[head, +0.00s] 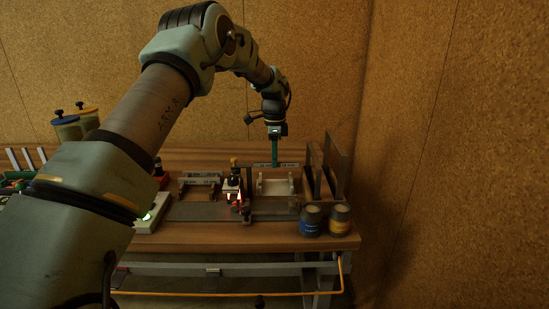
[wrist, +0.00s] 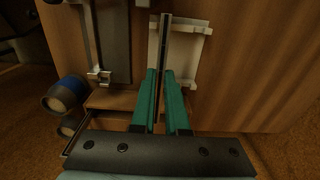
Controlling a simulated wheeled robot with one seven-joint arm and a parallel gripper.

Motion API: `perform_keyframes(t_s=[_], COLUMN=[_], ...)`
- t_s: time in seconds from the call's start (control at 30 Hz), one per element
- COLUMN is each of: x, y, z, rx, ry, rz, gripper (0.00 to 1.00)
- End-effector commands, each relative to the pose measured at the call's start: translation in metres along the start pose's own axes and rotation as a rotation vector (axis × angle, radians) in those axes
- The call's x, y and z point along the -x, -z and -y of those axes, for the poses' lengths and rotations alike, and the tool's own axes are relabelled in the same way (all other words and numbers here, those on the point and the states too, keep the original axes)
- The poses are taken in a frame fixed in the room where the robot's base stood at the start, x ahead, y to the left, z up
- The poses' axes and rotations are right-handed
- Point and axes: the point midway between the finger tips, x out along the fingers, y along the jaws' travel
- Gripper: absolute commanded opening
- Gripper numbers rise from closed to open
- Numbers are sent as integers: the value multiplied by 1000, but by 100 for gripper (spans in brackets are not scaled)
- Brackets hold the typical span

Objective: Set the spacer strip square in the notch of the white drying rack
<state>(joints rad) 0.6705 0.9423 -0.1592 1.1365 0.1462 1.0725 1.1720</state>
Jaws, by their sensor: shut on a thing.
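The white drying rack (head: 275,187) stands on the right part of the bench in the head view. In the wrist view its pale plate (wrist: 187,76) lies beyond my fingers, with raised notched pieces along one side. My gripper (wrist: 160,72) has teal fingers shut on the spacer strip (wrist: 165,30), a long dark bar with pale edges. The strip sticks out past the fingertips and overlaps the rack in the wrist view. In the head view my gripper (head: 275,152) points down at the rack's back edge. I cannot tell whether the strip touches the rack or sits in the notch.
Upright dark boards (head: 336,165) stand close to the right of the rack. Another fixture (head: 200,181) and small bottles stand to the left. Corkboard walls close in behind and right.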

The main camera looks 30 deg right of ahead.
Motion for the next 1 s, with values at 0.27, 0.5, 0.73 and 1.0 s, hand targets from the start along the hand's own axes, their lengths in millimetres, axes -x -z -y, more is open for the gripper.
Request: perform_keyframes(t_s=[0.27, 0.5, 0.73, 1.0], x=[-26, -48, -56, -56], y=[0, 0, 0, 0], z=[-1, 0, 0, 0], rx=[0, 0, 0, 0], ry=[-2, -2, -1, -1], rz=[0, 0, 0, 0], gripper=[0, 0, 0, 0])
